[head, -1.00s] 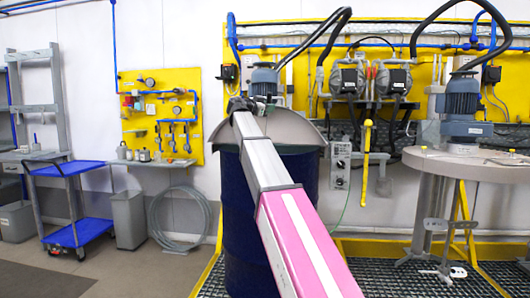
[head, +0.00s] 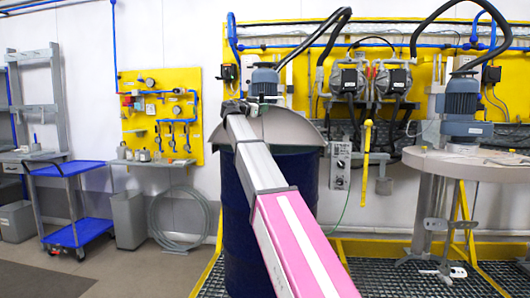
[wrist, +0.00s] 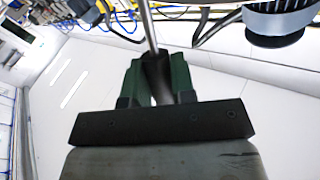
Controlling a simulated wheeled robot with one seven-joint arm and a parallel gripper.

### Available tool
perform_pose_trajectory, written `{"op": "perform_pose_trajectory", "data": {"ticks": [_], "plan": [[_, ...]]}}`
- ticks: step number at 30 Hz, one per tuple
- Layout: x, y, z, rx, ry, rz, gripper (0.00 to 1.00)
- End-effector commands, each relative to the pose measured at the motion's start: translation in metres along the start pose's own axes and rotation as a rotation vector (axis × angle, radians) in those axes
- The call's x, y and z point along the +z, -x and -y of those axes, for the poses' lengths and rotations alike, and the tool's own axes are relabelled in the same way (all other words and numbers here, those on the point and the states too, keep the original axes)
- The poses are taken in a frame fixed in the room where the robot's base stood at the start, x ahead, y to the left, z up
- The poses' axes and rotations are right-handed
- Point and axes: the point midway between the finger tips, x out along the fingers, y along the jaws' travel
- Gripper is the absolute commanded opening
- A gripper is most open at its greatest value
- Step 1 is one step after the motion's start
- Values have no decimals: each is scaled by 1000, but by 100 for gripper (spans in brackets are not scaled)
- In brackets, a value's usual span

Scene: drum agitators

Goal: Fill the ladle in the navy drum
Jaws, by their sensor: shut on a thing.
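The navy drum (head: 237,230) stands in the middle of the head view, partly behind my arm. A grey domed cover (head: 290,126) sits over its top, with a blue-grey motor (head: 264,80) above. My gripper (head: 234,106) is small at the drum's upper left edge in the head view. In the wrist view my gripper (wrist: 157,68) has its green fingers shut on the dark grip of the ladle (wrist: 148,28). The ladle's thin metal rod runs up out of the picture. Its bowl is not visible, and the drum's inside is hidden.
A second motor (head: 462,100) stands on a round grey lid (head: 470,165) at the right. Pumps and hoses line the yellow wall panel (head: 436,75) behind. A blue cart (head: 68,168) and a grey bin (head: 128,220) stand left, with open floor in front.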

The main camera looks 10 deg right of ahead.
Motion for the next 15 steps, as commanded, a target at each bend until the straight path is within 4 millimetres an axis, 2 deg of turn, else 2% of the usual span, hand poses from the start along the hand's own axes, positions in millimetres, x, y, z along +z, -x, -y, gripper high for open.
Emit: {"op": "perform_pose_trajectory", "data": {"ticks": [15], "plan": [[5, 17, 21, -31, 88, -68, 0]]}}
